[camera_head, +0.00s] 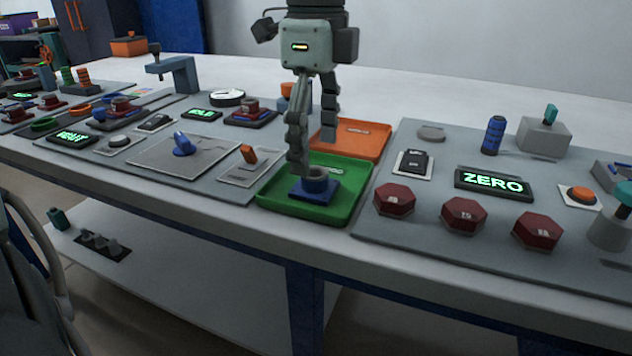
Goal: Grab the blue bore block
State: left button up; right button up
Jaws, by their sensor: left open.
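The blue bore block (298,193), a square blue base with a round dark collar on top, sits in the green tray (345,207) at the middle of the table. My left gripper (314,150) points down from above with its two fingers spread apart. Its nearer fingertip is close to the collar's left side, and its other finger is behind and to the right. I cannot tell whether the nearer finger touches the block. The gripper holds nothing. My right gripper is not in view.
An orange tray (372,141) lies just behind the green one. To the right is a panel with red hexagonal pieces (464,215), a ZERO display (493,182) and a blue ridged cylinder (493,135). To the left, a blue lever (182,145) and an orange switch (249,154) stand up.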

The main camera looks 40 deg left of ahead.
aim_at(315, 171)
pick_arm(q)
jog(key=f, duration=0.4)
jog(key=shift+w+a, duration=0.15)
jog(key=shift+a, duration=0.05)
jog(key=shift+w+f, duration=0.1)
jog(key=shift+f, duration=0.45)
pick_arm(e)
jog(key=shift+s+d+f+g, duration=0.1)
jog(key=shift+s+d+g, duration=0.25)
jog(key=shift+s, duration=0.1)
pick_arm(q)
jog(key=shift+c, duration=0.6)
jog(key=c, duration=1.4)
jog(key=shift+r, duration=0.1)
